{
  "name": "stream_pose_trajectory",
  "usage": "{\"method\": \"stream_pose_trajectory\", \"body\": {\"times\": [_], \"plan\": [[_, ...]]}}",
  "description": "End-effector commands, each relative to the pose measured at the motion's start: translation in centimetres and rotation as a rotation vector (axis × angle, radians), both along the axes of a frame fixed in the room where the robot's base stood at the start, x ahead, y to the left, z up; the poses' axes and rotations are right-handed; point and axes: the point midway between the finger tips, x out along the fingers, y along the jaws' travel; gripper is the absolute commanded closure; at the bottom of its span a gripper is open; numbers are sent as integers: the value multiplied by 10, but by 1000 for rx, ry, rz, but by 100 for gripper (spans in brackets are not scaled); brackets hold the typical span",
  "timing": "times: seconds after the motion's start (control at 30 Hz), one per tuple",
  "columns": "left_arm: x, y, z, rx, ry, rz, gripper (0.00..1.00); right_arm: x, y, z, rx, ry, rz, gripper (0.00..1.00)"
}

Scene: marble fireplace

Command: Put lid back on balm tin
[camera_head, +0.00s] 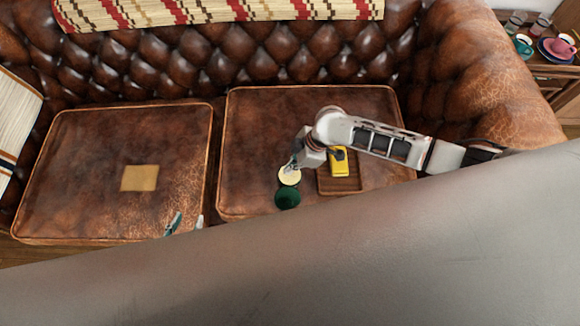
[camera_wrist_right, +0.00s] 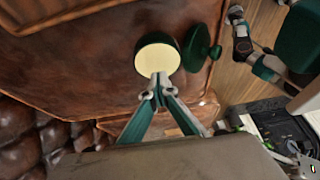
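The balm tin (camera_head: 289,175) is round and dark green, with a pale cream top face, on the right seat cushion; it also shows in the right wrist view (camera_wrist_right: 156,56). The dark green lid (camera_head: 287,198) lies just in front of it, near the cushion's front edge. In the wrist view the lid (camera_wrist_right: 201,46) shows a knob. My right gripper (camera_head: 293,165) is at the tin; its fingertips (camera_wrist_right: 158,80) are close together over the tin's edge. I cannot tell whether they touch it. My left gripper (camera_head: 186,222) is open and empty by the left cushion's front edge.
A wooden tray (camera_head: 338,186) with a yellow object (camera_head: 340,164) lies right of the tin, under my right arm. A tan square (camera_head: 140,178) lies on the left cushion. The tufted sofa back (camera_head: 230,55) rises behind. Cups stand on a side table at far right.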

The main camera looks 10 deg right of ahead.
Motion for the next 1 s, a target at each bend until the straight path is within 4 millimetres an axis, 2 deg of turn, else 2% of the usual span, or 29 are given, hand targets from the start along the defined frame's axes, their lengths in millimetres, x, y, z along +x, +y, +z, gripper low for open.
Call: {"method": "stream_pose_trajectory", "body": {"times": [1.0], "plan": [[-5,-2,-4,-2,11,-2,67,13,-4,7,-1,1,0,100]]}}
